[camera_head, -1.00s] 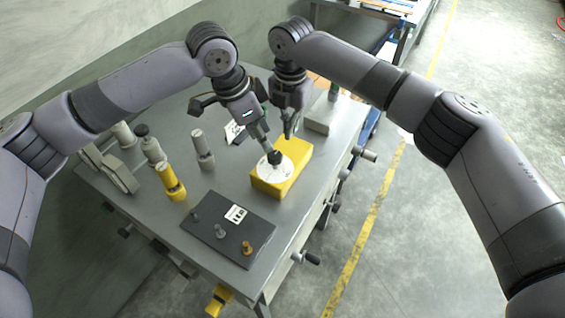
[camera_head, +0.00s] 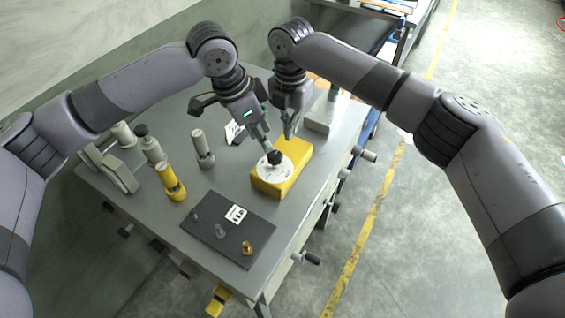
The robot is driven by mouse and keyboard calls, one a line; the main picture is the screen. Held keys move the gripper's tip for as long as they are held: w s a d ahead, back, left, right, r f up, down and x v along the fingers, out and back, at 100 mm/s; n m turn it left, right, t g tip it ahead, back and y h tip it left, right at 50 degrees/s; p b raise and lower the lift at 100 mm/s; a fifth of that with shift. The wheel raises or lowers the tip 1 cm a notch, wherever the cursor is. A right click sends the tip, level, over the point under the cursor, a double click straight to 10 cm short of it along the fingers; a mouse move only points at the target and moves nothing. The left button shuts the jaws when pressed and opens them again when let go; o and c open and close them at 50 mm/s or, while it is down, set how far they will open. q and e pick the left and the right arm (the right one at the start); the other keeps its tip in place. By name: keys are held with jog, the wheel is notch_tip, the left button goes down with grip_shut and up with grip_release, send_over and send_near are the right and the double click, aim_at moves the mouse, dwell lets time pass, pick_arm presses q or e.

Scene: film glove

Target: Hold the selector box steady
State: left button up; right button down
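The selector box (camera_head: 271,187) is a yellow block on the grey table, with a round white dial plate and a black knob (camera_head: 274,157) on top. My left gripper (camera_head: 268,148) reaches down from the upper left, with its fingertips at the knob. I cannot tell whether it grips the knob. My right gripper (camera_head: 289,136) points down at the back edge of the box. Its fingers look close to the box's far side, but their contact and opening are too small to tell.
A dark plate (camera_head: 228,232) with several small pegs lies in front of the box. Grey and yellow cylinders (camera_head: 170,181) stand to the left. A light grey block (camera_head: 318,118) sits behind the box at the right. Handles (camera_head: 308,257) stick out from the table's right side.

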aim_at(289, 151)
jog(key=shift+f, duration=0.15)
jog(key=shift+f, duration=0.5)
jog(key=shift+f, duration=0.45)
jog(key=shift+f, duration=0.75)
jog(key=shift+f, duration=0.45)
jog(key=shift+f, duration=0.6)
pick_arm(q)
jog(key=shift+s, duration=0.1)
pick_arm(e)
jog(key=shift+s+f, duration=0.25)
jog(key=shift+f, duration=0.2)
dwell(1.7)
